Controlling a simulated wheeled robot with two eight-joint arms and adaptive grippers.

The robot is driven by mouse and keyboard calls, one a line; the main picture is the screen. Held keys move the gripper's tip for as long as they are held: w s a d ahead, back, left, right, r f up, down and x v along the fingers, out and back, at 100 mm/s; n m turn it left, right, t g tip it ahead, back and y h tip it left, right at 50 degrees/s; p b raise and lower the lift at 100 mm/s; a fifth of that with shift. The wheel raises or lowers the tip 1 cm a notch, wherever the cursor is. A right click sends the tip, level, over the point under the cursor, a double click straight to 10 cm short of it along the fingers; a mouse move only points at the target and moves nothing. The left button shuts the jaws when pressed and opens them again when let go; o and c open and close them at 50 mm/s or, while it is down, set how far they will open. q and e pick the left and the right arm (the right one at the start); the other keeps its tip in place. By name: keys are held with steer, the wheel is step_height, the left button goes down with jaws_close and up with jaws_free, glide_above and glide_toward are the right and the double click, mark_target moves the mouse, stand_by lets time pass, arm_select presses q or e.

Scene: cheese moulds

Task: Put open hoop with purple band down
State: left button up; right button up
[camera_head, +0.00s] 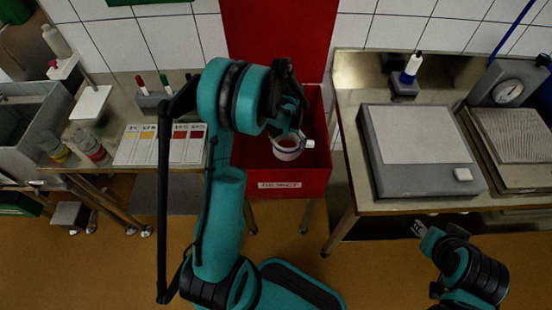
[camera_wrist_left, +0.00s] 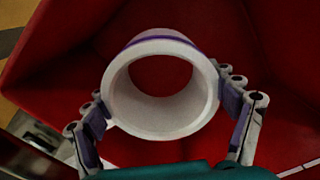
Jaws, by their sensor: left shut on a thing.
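The open hoop with purple band (camera_head: 287,154) is a short white ring, and I see through it to red in the left wrist view (camera_wrist_left: 118,98). Its purple band shows along the far upper edge in that view. My left gripper (camera_head: 292,142) is shut on the hoop, with one finger on each side of it. The hoop is inside the opening of the red reject bin (camera_head: 262,184); I cannot tell whether it touches the bin's floor. My right gripper (camera_head: 432,234) is low at the right, away from the hoop; its finger spacing is unclear.
A left bench holds a colour chart (camera_head: 160,144), markers (camera_head: 152,92) and bottles (camera_head: 88,146). The bin's raised red lid (camera_head: 278,40) stands behind it.

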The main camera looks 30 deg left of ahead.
arm_select(q)
steer(key=shift+n, duration=0.3)
steer(key=a+f+b, duration=0.1)
steer(key=a+f, duration=0.1)
steer(key=f, duration=0.2)
steer(key=a+f+b, duration=0.1)
steer(key=a+f, duration=0.1)
steer(key=f, duration=0.3)
steer(key=a+f+b, duration=0.1)
steer(key=f+b, duration=0.1)
steer(key=f, duration=0.2)
steer(key=shift+s+a+f, duration=0.1)
steer(key=shift+a+f, duration=0.25)
steer(key=shift+a, duration=0.05)
step_height(320, 180, down, 4)
steer(key=shift+r+b, duration=0.1)
steer(key=shift+b, duration=0.8)
steer(key=shift+r, duration=0.1)
steer(key=o, duration=1.1)
steer(key=shift+c, duration=0.2)
